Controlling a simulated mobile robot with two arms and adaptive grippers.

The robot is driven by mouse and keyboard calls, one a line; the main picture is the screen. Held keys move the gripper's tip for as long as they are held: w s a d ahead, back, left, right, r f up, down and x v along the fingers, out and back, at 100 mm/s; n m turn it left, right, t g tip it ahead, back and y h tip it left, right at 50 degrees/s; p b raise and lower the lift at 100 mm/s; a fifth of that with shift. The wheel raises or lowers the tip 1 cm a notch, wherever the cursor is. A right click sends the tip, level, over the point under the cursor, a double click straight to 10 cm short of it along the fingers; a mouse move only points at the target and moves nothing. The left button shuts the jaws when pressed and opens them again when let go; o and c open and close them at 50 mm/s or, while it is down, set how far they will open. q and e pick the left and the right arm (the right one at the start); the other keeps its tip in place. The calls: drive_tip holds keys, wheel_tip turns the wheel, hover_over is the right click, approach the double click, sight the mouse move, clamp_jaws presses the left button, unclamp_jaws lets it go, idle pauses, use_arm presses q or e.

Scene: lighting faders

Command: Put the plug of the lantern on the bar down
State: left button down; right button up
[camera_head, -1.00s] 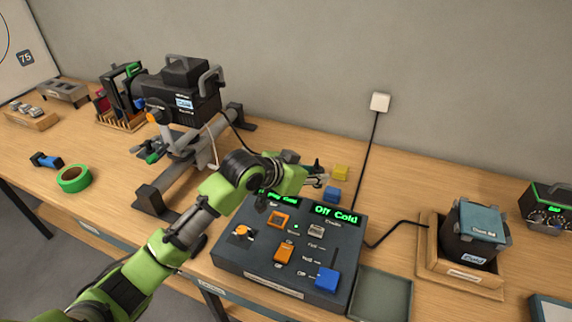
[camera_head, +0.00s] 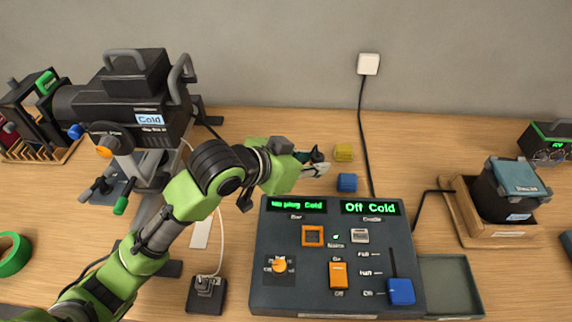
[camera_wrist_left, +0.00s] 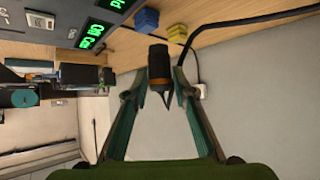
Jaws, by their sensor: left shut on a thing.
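The lantern (camera_head: 132,97), a black lamp with a "Cold" label, hangs on the stand at the left in the head view. My left gripper (camera_head: 316,162) is above the table behind the control box (camera_head: 365,300). In the left wrist view, my left gripper (camera_wrist_left: 161,88) is shut on a dark cylindrical plug with an orange band (camera_wrist_left: 158,66). The plug is hard to make out in the head view. The box's left display (camera_head: 297,205) reads "No plug Cold"; the right one reads "Off Cold". My right gripper is not in view.
A yellow block (camera_head: 343,152) and a blue block (camera_head: 347,183) lie just right of the gripper. A black cable runs down from the wall socket (camera_head: 368,64). An empty grey tray (camera_head: 450,285) stands right of the box.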

use_arm(q)
drive_tip(key=w+a+f, duration=0.1)
drive_tip(key=w+f, duration=0.1)
drive_tip(key=w+a+f, duration=0.2)
drive_tip(key=w+f, duration=0.1)
drive_tip(key=w+a+f+p, duration=0.1)
drive_tip(key=w+a+f, duration=0.1)
drive_tip(key=w, duration=0.1)
drive_tip(key=shift+w+a+f, duration=0.1)
drive_tip(key=shift+f, duration=0.2)
drive_tip(key=f, duration=0.1)
drive_tip(key=f+p, duration=0.1)
drive_tip(key=f, duration=0.1)
drive_tip(key=shift+w+a+f, duration=0.2)
drive_tip(key=shift+w+f, duration=0.05)
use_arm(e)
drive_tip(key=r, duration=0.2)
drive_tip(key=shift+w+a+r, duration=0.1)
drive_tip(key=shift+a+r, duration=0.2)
use_arm(q)
drive_tip(key=shift+f, duration=0.1)
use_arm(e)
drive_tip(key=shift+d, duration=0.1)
use_arm(q)
drive_tip(key=shift+f, duration=0.25)
drive_tip(key=c, duration=1.7)
unclamp_jaws()
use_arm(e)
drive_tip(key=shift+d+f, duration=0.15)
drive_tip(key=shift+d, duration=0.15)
